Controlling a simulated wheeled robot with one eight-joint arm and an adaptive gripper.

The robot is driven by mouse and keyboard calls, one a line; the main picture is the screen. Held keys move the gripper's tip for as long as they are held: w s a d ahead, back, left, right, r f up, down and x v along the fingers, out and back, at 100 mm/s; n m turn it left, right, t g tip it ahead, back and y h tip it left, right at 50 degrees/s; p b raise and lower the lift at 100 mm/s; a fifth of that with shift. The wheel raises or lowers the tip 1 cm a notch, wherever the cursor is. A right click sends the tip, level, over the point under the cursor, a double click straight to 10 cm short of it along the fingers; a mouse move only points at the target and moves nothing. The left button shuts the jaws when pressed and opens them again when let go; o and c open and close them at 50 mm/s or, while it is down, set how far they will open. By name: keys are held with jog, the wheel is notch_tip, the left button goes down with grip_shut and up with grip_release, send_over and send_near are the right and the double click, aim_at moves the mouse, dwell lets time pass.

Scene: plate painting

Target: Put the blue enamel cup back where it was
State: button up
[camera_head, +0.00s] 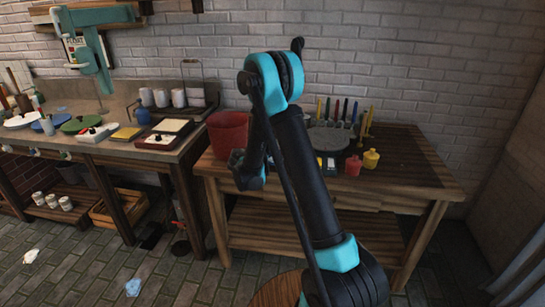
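A small blue, cup-like thing (143,116) stands on the left workbench, in front of the white cups; it is too small to be sure it is the blue enamel cup. My arm rises through the middle of the view and bends down. My gripper (245,172) hangs dark at the front left of the right wooden table, by the red bucket. Its fingers are too dark and small to tell open from shut, and I see nothing clearly in it.
The red bucket (229,133) stands at the left of the wooden table (410,175). A grey round plate (328,138), upright coloured tools and red and yellow pots (371,159) stand near my arm. The table's right side is bare. White cups (178,97) stand in a rack.

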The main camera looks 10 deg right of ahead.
jog(key=v, duration=1)
jog(key=shift+s+a+r, duration=0.15)
jog(key=shift+a, duration=0.05)
jog(key=shift+s+a+r, duration=0.25)
jog(key=shift+s, duration=0.25)
jog(key=s+d+m+g+y, duration=0.4)
jog(key=s+d+m+g, duration=0.1)
jog(key=s+d+m, duration=0.9)
jog(key=s+a+f+m+y, duration=0.1)
jog(key=s+m+y, duration=0.1)
jog(key=s+m, duration=0.5)
jog(key=s+a+f+m+g+y, duration=0.1)
jog(key=s+m, duration=0.5)
jog(key=s, duration=0.6)
jog(key=shift+s+a+f+m+y, duration=0.2)
jog(key=shift+a+f+m+y, duration=0.3)
jog(key=shift+y, duration=0.5)
jog(key=shift+f, duration=0.1)
